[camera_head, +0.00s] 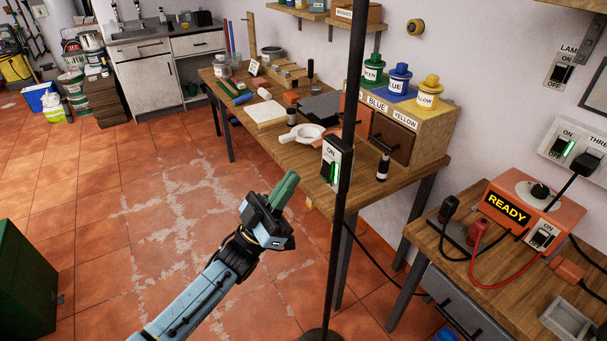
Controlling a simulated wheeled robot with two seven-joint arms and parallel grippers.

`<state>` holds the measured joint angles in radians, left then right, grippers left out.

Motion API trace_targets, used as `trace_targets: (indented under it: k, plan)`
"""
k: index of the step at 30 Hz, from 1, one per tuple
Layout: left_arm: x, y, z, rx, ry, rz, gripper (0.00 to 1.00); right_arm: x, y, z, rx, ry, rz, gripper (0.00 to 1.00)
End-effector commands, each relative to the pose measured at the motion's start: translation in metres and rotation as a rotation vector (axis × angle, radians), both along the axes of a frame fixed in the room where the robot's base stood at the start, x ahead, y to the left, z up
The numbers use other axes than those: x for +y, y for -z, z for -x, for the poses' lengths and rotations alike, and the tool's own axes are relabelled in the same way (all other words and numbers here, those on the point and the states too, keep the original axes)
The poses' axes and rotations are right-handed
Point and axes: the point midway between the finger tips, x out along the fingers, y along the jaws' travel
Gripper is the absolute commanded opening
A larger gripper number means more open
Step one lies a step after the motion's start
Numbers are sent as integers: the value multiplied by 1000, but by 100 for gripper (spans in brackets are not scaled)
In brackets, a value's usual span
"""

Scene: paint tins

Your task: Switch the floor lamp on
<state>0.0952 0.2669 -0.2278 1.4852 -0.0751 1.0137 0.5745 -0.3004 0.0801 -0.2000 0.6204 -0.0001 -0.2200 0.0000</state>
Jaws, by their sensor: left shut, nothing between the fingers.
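The floor lamp's dark pole (347,110) stands upright in front of the workbench, with its round base at the bottom edge; its head is out of view. A switch box (335,165) on the pole shows the word ON and a lit green strip beside a black rocker. My left gripper (287,184) is shut and empty, its green fingers pointing up, to the left of the switch box and apart from it in the picture. My right gripper is not in view.
The workbench (395,185) behind the pole carries tools and a rack with green, blue and yellow tins. A side table (440,240) with a READY box (510,208) and cables stands right. A wall switch (558,70) marked LAMP is upper right. The tiled floor at left is open.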

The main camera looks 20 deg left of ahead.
Motion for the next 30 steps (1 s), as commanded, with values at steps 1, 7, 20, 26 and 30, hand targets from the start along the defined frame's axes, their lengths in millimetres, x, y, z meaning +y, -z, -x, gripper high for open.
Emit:
trace_targets:
  k: [1, 7, 20, 26, 30]
  plan:
    - [6, 15, 9, 6, -1, -2, 0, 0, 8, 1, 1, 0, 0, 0]
    - [27, 39, 34, 5, 0, -2, 0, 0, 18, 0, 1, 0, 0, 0]
    - [40, 52, 51, 1, 0, -1, 0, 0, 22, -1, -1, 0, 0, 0]
    - [40, 52, 51, 1, -1, 0, 0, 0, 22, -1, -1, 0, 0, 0]
    - [40, 52, 51, 1, -1, 0, 0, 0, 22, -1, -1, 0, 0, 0]
